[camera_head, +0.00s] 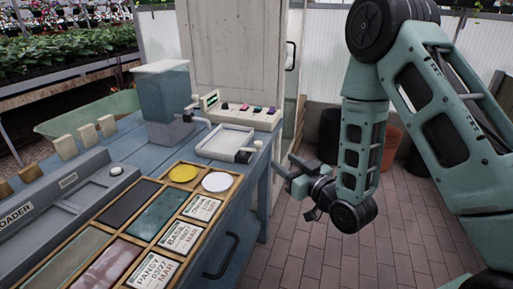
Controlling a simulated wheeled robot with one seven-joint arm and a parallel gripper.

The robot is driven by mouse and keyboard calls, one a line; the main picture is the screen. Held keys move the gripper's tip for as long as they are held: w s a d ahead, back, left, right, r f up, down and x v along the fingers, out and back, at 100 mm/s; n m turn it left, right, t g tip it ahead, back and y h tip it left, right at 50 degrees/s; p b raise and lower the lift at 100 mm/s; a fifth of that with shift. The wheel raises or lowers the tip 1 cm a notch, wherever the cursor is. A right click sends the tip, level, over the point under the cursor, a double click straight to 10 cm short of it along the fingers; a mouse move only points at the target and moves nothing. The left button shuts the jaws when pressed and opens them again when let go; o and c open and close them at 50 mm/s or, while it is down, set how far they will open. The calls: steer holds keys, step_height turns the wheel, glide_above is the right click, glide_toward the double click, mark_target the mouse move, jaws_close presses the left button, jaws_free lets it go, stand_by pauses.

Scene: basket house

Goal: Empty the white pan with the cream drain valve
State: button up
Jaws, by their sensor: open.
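The white pan (224,142) is a shallow rectangular tray near the right edge of the blue bench. My gripper (295,185) is open, to the right of the valve and beyond the bench edge, apart from both. I see nothing between its fingers.
A wooden tray (158,237) with cards and discs is in front. Tiled floor is free on the right; pots stand at the wall.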

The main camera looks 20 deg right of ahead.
mark_target(256, 142)
steer(key=p+x, duration=0.2)
steer(key=x, duration=1.3)
steer(key=shift+a, duration=0.15)
steer(key=c, duration=0.9)
